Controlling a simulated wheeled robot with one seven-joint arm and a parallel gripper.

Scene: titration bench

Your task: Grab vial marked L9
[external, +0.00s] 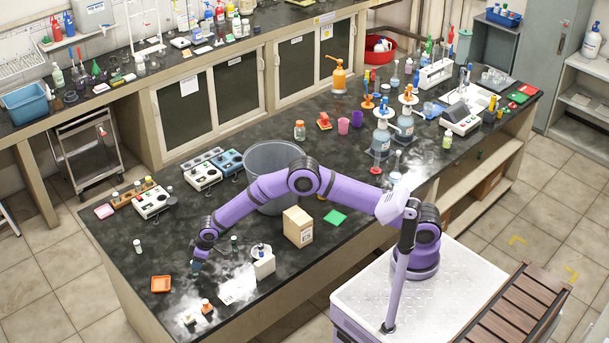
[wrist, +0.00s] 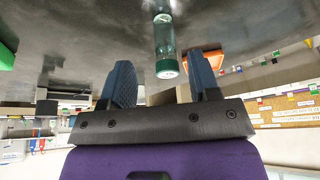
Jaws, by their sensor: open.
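My gripper (external: 196,266) is low over the front left part of the dark bench, its jaws apart. In the wrist view, which looks upside down, the two blue fingers of the gripper (wrist: 161,68) stand wide. A small clear vial with a green band (wrist: 165,48) and a pale end shows between the fingers' lines, seemingly just beyond the tips. No mark on it can be read. In the external view, a dark green vial (external: 234,243) stands right of the gripper and a white-capped vial (external: 137,246) stands to its left. I cannot tell which is marked L9.
An orange tray (external: 161,284) lies left of the gripper; it also shows in the wrist view (wrist: 212,59). A grey bin (external: 272,170), a cardboard box (external: 298,226) and a white box (external: 265,265) stand to the right.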

